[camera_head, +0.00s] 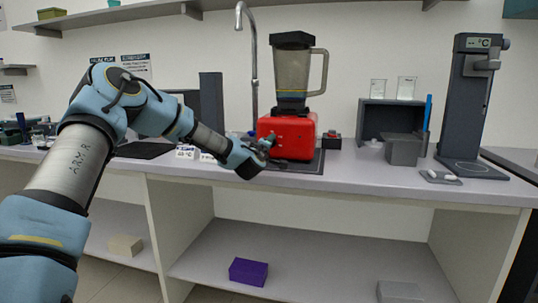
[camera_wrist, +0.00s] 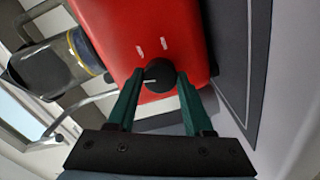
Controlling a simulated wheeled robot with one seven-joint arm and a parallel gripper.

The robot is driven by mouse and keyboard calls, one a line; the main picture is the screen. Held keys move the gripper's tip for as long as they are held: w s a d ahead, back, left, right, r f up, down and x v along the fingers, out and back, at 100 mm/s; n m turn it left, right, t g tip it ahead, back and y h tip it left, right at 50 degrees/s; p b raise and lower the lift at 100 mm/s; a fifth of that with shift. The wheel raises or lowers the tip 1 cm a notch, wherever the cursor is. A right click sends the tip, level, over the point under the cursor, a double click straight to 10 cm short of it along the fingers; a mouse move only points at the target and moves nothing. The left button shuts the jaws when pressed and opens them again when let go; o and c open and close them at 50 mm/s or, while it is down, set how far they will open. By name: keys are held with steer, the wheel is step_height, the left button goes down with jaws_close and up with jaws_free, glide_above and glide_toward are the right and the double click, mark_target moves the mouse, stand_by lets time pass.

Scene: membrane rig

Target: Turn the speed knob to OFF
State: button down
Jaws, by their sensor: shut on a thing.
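A blender with a red base (camera_head: 287,128) and a clear jug (camera_head: 294,70) with a dark lid stands on the bench in the head view. The speed knob (camera_wrist: 159,75) is a round black dial with a white pointer line on the front of the red base (camera_wrist: 112,32), shown in the wrist view. The pointer lies toward the picture's left. Two pale marks sit on the base beyond the knob. My gripper (camera_head: 268,140) is at the base's front left. In the wrist view, the green fingers of my gripper (camera_wrist: 158,84) are shut on the knob, one on each side.
The blender stands on a dark mat (camera_head: 308,164). A small black box with a red top (camera_head: 332,140) is right of it. A tap (camera_head: 249,55) rises behind. A grey shelf box (camera_head: 372,118) with beakers on top and a dark stand instrument (camera_head: 468,110) are farther right.

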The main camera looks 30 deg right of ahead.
steer(key=shift+f+n+b, duration=0.15)
steer(key=shift+n+b, duration=0.95)
steer(key=shift+n, duration=0.1)
steer(key=shift+c, duration=1.5)
jaws_free()
steer(key=shift+s+a, duration=0.1)
steer(key=b+v, duration=0.2)
steer(key=v, duration=0.8)
steer(key=shift+s+a, duration=0.2)
steer(key=shift+s, duration=0.05)
